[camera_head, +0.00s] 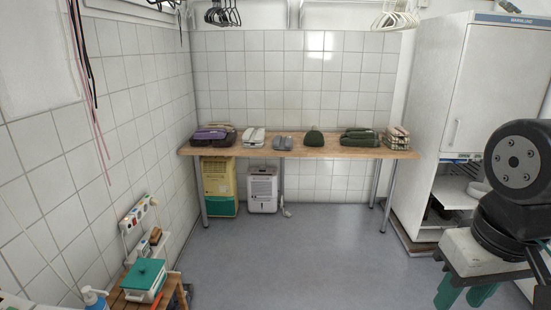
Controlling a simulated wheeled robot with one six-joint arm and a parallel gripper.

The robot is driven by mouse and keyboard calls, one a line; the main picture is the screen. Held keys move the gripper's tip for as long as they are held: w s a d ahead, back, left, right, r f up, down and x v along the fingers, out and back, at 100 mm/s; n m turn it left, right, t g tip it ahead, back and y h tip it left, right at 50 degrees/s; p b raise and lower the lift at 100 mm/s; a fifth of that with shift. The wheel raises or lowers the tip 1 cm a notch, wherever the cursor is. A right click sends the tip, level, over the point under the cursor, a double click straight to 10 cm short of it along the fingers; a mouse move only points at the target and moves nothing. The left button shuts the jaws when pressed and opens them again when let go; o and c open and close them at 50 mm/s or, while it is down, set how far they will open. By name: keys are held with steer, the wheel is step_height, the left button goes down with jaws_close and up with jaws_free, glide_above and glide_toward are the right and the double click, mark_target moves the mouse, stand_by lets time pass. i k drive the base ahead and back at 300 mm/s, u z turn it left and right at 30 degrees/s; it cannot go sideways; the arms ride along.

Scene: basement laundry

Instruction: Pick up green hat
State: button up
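A dark green, rounded, peaked item that looks like the green hat (314,138) sits on the wooden table (345,152) against the back wall, right of centre. It stands free, with gaps to the things on either side. My arm with its black joints is at the lower right, close to the camera. Its end, my gripper (464,290), seems to be the light grey block with green parts below it, cut by the bottom edge. It is far in front of and to the right of the hat. Whether its fingers are open is unclear.
A yellow bin (219,185) and a white appliance (262,189) stand below. A white fridge (483,100) stands open at the right. A low wooden stand is front left. The middle floor is clear.

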mark_target(315, 138)
steer(key=z, duration=0.1)
steer(key=i, duration=3.5)
steer(key=z, duration=0.1)
